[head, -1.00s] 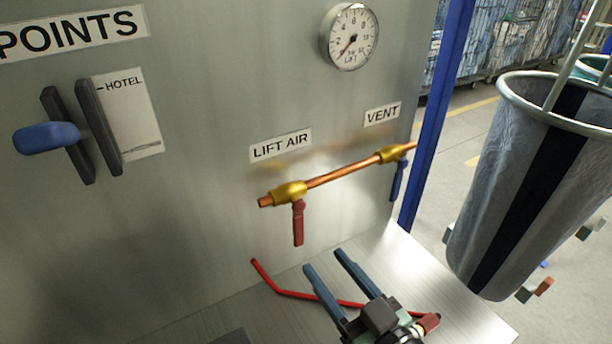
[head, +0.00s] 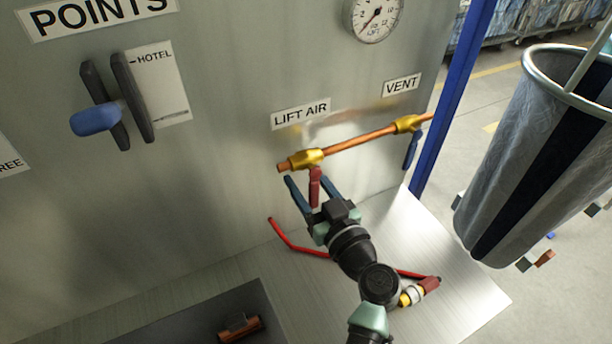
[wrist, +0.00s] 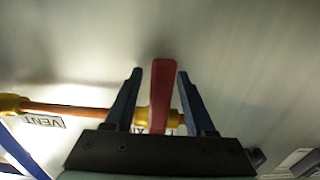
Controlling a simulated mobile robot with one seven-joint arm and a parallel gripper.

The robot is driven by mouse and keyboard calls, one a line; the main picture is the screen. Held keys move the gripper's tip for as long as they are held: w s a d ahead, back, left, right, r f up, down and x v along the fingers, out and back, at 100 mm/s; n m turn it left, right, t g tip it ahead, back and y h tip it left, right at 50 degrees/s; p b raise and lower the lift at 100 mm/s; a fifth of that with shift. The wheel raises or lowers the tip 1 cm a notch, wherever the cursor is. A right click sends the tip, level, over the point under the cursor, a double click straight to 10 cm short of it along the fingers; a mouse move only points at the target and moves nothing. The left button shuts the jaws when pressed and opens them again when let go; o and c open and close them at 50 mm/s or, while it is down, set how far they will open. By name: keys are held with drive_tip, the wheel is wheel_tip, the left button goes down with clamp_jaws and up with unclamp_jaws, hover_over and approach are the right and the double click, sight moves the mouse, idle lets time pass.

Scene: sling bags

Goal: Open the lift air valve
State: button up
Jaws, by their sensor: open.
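The lift air valve (head: 306,160) is a brass body on a copper pipe under the LIFT AIR label (head: 300,114). Its red lever (head: 315,186) hangs down, across the pipe. My gripper (head: 308,182) is open, with its blue fingers on either side of the red lever. In the wrist view the red lever (wrist: 161,100) stands between the two fingers (wrist: 158,75), with a gap showing on each side.
To the right on the same pipe is the vent valve with a blue lever (head: 411,150). A gauge (head: 375,17) is above. A red hose (head: 300,248) lies on the metal shelf (head: 460,285).

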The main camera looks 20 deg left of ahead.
drive_tip(key=shift+a, duration=0.1)
clamp_jaws()
idle(1.4)
